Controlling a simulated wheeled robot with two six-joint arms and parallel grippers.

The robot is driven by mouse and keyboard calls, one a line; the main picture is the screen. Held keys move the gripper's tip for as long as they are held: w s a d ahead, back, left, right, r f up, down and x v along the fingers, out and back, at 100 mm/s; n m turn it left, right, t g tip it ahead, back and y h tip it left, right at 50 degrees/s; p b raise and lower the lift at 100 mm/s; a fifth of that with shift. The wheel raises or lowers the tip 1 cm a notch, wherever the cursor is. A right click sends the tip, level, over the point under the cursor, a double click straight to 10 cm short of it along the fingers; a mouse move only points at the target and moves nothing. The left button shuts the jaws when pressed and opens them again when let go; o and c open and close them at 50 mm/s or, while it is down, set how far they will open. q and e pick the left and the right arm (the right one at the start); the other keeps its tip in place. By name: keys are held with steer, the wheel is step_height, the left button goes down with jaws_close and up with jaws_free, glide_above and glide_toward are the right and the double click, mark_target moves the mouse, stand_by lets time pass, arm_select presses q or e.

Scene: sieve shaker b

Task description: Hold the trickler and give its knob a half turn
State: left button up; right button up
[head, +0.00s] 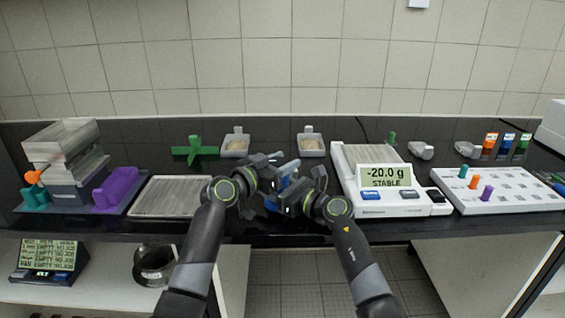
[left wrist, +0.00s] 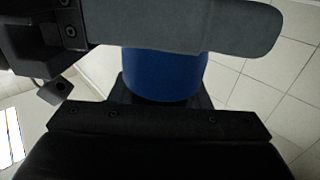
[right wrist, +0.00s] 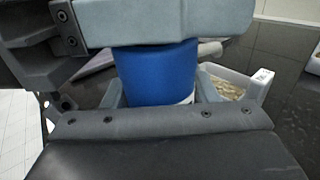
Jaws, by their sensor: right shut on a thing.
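The trickler (head: 285,182) shows in the head view as a small blue body between my two grippers, over the front middle of the bench. My arms hide most of it, and I cannot make out its knob. My right gripper (head: 287,197) is shut on it; the right wrist view shows a blue cylinder (right wrist: 157,75) between the fingers. My left gripper (head: 274,168) is at the trickler from the left. The left wrist view shows a blue rounded part (left wrist: 165,75) between its fingers; whether they press on it is unclear.
A balance (head: 385,180) reading -20.0 g STABLE stands to the right, beside a white rack (head: 500,195) with coloured pegs. A shallow tray (head: 170,197) and stacked sieves (head: 65,150) are on the left.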

arm_select(q)
steer(key=c, duration=0.3)
steer(key=shift+f+m+g+h, duration=0.1)
steer(key=shift+m+g+h, duration=0.3)
steer(key=shift+g, duration=0.1)
steer(key=m+g+h, duration=0.1)
steer(key=g, duration=0.1)
steer(key=m+g+h, duration=0.1)
steer(key=m+g, duration=0.1)
steer(key=shift+s+d+h, duration=0.15)
steer(key=shift+h, duration=0.15)
steer(key=shift+s+m+g+h, duration=0.15)
steer(key=shift+m+g+h, duration=0.15)
steer(key=shift+m+g, duration=0.65)
steer(key=shift+s+m+g+h, duration=0.1)
steer(key=shift+m+g+h, duration=0.35)
steer(key=shift+g, duration=0.8)
steer(key=shift+s+f+m+g, duration=0.1)
steer(key=shift+s+m+g, duration=0.05)
steer(key=shift+m+g, duration=0.55)
steer(key=o, duration=1)
steer(key=shift+d, duration=0.1)
